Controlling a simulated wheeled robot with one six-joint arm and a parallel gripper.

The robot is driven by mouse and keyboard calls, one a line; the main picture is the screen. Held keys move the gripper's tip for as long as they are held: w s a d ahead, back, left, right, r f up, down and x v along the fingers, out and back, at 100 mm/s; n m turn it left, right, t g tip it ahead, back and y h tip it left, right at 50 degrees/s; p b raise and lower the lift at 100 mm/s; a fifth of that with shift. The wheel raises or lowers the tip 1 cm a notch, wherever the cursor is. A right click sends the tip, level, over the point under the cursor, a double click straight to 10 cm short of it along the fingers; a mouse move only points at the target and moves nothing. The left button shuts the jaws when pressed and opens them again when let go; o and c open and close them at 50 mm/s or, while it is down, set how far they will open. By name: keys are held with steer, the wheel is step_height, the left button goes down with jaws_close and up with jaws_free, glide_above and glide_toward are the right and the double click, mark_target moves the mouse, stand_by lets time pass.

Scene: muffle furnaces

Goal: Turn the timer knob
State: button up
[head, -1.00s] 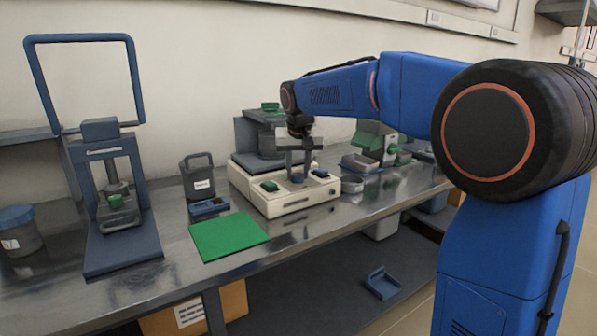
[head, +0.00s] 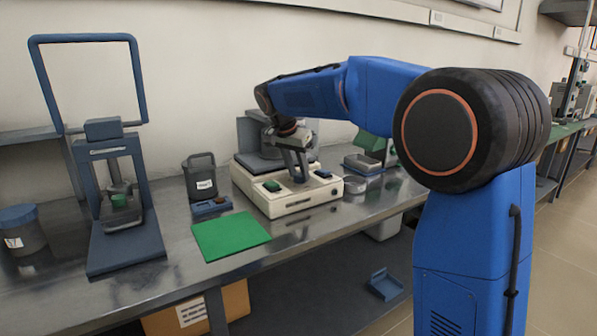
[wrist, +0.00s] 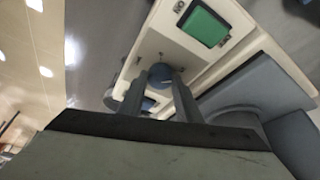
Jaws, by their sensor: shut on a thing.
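The timer knob (wrist: 160,71) is a small, round, dark blue knob on the beige front panel of a bench device (head: 290,206). In the wrist view it sits between the two finger ends. My gripper (head: 299,177) reaches down to the panel at a tilt and is shut on the knob. In the head view the fingers hide most of the knob. A green rocker switch (head: 272,186) is on the panel left of my gripper, and it also shows in the wrist view (wrist: 203,24). A dark blue switch (head: 323,174) is to the right.
A green mat (head: 231,236) lies on the metal bench in front. A dark jug (head: 200,180) and a small blue tray (head: 211,206) stand left of the device. A blue press (head: 124,240) stands further left. A grey dish (head: 363,184) is close on the right.

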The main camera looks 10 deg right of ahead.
stand_by(0.5)
steer(key=o, duration=1.1)
steer(key=shift+c, duration=0.2)
steer(key=v, duration=1.7)
steer(key=shift+r, duration=0.2)
steer(key=shift+a, duration=0.1)
steer(key=s+d+f+n+y, duration=0.1)
steer(key=s+d+f+n, duration=0.2)
steer(key=s+d+f, duration=0.5)
steer(key=s+d+f+n+y, duration=0.1)
steer(key=s+d+f+n, duration=0.15)
steer(key=s, duration=1.05)
steer(key=s+d+f+n+t+y, duration=0.1)
steer(key=s+f+n, duration=0.3)
steer(key=s+f, duration=1.4)
step_height(320, 180, down, 3)
steer(key=shift+d+r+t, duration=0.2)
steer(key=shift+d+t, duration=0.2)
steer(key=shift+d, duration=0.35)
